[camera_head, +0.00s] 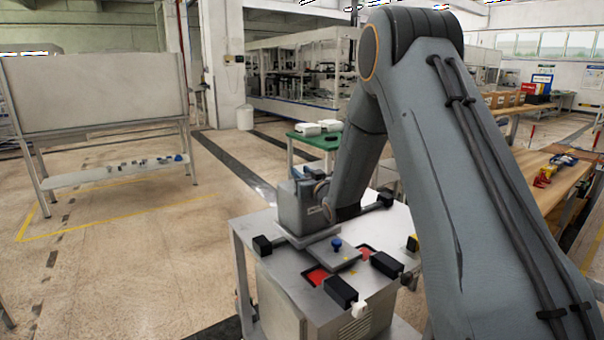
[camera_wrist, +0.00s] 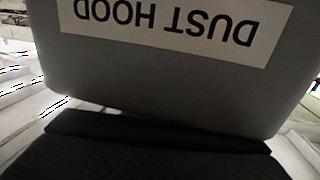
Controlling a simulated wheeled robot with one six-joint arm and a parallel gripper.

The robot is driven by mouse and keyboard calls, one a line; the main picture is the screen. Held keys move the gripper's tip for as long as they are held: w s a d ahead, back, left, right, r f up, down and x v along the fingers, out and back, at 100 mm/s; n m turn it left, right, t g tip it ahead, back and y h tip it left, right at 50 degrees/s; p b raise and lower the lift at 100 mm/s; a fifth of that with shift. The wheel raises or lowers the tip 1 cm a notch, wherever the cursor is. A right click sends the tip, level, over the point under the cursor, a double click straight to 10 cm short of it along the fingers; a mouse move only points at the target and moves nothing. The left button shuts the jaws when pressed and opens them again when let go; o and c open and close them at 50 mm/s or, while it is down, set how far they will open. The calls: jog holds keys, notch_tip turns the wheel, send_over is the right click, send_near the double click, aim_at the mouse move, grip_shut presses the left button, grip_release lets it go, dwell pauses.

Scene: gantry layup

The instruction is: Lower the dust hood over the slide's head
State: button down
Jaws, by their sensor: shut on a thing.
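The grey dust hood (camera_wrist: 170,75) fills most of the wrist view, its white label reading "DUST HOOD" upside down. My gripper (camera_wrist: 155,145) shows as a dark pad against the hood's lower edge and is shut on it. In the head view, the hood looks to be the grey box (camera_head: 292,207) beside my wrist, over a flat grey plate at the back left of the metal bench (camera_head: 280,285). The slide's head cannot be made out; whether the hood touches anything below is unclear.
A grey plate with a blue knob (camera_head: 336,243) lies between two red recesses (camera_head: 317,276). Several black blocks (camera_head: 341,291) stand around the bench top. A green table (camera_head: 316,139) with white items stands behind. The floor to the left is open up to a whiteboard (camera_head: 95,90).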

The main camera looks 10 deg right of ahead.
jog(key=c, duration=1.4)
grip_release()
jog(key=shift+o, duration=0.2)
